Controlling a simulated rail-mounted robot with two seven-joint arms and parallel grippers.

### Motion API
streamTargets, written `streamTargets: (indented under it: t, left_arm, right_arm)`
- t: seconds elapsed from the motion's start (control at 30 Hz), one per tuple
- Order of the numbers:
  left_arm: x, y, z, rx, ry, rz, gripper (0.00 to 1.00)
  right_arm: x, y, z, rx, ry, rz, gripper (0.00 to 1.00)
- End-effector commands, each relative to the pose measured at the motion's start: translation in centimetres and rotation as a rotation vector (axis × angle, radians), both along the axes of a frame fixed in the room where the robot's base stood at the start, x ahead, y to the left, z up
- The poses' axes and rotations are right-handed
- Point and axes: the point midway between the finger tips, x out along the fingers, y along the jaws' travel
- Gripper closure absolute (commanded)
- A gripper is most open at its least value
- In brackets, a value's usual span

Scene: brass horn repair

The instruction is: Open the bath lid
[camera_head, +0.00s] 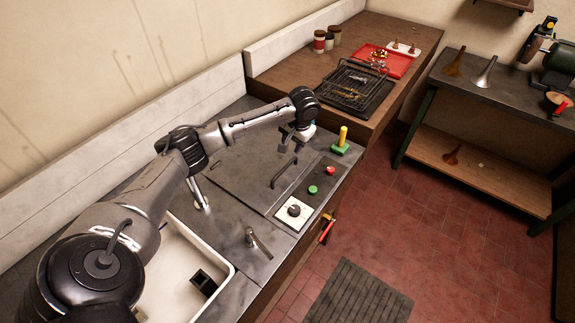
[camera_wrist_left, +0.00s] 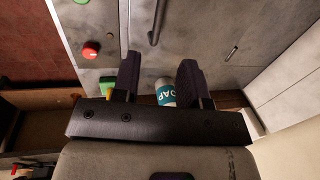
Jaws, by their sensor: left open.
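The bath lid (camera_head: 245,180) is a flat grey metal panel in the counter, lying closed, with a dark bar handle (camera_head: 284,173) near its right edge. In the left wrist view the handle (camera_wrist_left: 155,22) shows at the top, beyond the fingertips, on the grey lid (camera_wrist_left: 190,35). My left gripper (camera_head: 288,142) is above the lid's far right corner, apart from the handle. In the left wrist view its two fingers (camera_wrist_left: 158,72) are spread with nothing held. A white and teal soap container (camera_wrist_left: 165,92) shows beyond the gap between them. My right gripper is not in view.
A red button (camera_head: 331,170), a green button (camera_head: 313,189) and a dial (camera_head: 294,210) sit right of the lid. A yellow post on a green base (camera_head: 341,141) stands at the counter's far end.

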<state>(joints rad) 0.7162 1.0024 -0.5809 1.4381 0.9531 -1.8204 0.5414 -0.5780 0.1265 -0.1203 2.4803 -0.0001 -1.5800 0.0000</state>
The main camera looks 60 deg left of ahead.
Motion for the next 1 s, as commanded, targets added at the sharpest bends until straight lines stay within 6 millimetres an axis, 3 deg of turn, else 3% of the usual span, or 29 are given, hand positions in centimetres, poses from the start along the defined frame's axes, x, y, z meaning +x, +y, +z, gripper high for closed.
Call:
streamTargets:
  t: [0.2, 0.5, 0.7, 1.0]
  left_arm:
    - [-0.4, 0.7, -4.3, 0.001, 0.004, -0.001, 0.6]
    - [-0.7, 1.6, -9.0, 0.0, 0.002, -0.002, 0.6]
    - [-0.8, 1.9, -10.7, 0.001, 0.0, -0.002, 0.6]
    - [-0.9, 2.0, -11.3, 0.001, 0.0, -0.003, 0.6]
  right_arm:
    - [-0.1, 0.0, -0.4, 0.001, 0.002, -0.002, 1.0]
    - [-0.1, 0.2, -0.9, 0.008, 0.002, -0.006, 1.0]
    - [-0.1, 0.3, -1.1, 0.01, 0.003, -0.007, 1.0]
    - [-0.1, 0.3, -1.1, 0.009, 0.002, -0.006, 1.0]
